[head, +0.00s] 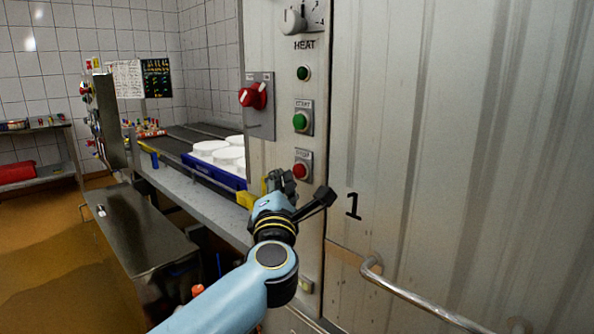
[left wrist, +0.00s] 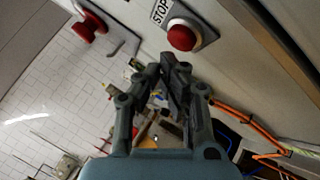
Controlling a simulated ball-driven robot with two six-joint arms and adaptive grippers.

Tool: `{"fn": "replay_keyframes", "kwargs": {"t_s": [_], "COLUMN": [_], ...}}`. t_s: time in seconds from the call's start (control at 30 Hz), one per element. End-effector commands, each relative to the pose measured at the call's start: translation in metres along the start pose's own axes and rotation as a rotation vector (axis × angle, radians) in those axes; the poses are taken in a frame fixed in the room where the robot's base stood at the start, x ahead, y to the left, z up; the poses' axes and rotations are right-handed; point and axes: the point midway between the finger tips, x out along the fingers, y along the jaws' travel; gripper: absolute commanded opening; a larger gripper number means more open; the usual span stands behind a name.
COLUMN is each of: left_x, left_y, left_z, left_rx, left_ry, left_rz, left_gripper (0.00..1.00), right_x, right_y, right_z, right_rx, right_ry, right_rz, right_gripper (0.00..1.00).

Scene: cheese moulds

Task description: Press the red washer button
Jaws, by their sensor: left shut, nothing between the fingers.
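The red button (head: 300,171) sits on a grey plate on the washer's control panel, below the green START button (head: 300,121). In the left wrist view the red button (left wrist: 181,38) is beside a STOP label, just beyond my fingertips. My left gripper (head: 281,181) is shut and empty, with its fingertips just left of and slightly below the red button in the head view. It also shows in the left wrist view (left wrist: 167,72), where a gap separates the fingertips from the button. My right gripper is not in view.
A red rotary switch (head: 254,96) is higher on the left of the panel. A large metal door marked 1 (head: 440,120) with a bar handle (head: 420,300) is at right. White moulds (head: 220,152) stand in a blue crate (head: 215,176). Orange cables (left wrist: 250,125) hang nearby.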

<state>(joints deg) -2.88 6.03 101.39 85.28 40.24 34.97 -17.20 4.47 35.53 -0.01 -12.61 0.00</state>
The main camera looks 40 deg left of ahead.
Motion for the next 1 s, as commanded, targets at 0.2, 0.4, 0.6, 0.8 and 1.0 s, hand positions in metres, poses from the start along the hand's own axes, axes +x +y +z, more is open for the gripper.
{"fn": "replay_keyframes", "kwargs": {"t_s": [0.2, 0.4, 0.6, 0.8, 1.0], "left_x": [-0.001, -0.012, -0.025, -0.034, -0.035], "left_y": [0.0, 0.009, 0.019, 0.025, 0.025], "left_z": [-0.001, -0.009, -0.019, -0.025, -0.026], "left_rx": [0.001, 0.003, 0.002, 0.002, 0.001], "left_ry": [0.0, 0.0, 0.0, 0.0, 0.0], "left_rz": [0.0, -0.001, -0.002, -0.001, 0.0], "left_gripper": [0.0, 0.0, 0.0, 0.0, 0.0], "right_x": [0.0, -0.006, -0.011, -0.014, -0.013], "right_y": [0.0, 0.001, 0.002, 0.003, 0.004], "right_z": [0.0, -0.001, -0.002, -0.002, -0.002], "right_rx": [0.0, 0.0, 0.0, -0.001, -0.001], "right_ry": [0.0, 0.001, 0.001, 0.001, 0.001], "right_rz": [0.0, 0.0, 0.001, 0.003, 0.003], "right_gripper": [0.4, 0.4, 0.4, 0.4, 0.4]}}
